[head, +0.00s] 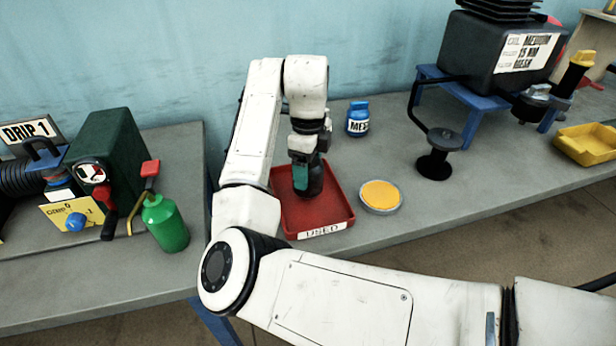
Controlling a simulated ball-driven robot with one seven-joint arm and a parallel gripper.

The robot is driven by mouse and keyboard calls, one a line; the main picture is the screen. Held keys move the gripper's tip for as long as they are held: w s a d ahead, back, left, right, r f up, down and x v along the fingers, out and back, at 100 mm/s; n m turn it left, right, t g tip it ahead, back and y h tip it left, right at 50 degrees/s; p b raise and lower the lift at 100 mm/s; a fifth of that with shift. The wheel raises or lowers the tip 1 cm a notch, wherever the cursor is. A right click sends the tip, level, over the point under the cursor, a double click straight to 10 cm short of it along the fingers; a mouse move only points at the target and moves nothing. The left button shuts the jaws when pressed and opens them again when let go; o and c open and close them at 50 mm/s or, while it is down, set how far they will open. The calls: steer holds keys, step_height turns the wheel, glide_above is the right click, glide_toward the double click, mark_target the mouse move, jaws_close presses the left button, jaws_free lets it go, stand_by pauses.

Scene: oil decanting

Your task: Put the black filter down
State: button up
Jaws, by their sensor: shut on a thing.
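The black filter (315,187) is a dark, short cylinder, partly covered by my gripper (307,178). My gripper points down over the red tray (343,210) marked "USED" and is shut on the filter. The filter appears upright inside the tray's outline, toward its middle. Whether its base touches the tray floor cannot be told. My arm hides the tray's back left side.
A blue "MES..." jar (358,115) stands behind the tray. A yellow-topped round dish (380,196) is close at its right. A black stand (434,160) is farther right. A green bottle (166,222) stands on the left table, across a gap.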

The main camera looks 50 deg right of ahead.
steer(key=shift+f, duration=1.55)
steer(key=shift+f, duration=0.15)
steer(key=o, duration=1.2)
step_height(320, 180, up, 12)
steer(key=shift+r+p, duration=0.15)
steer(key=shift+p, duration=0.4)
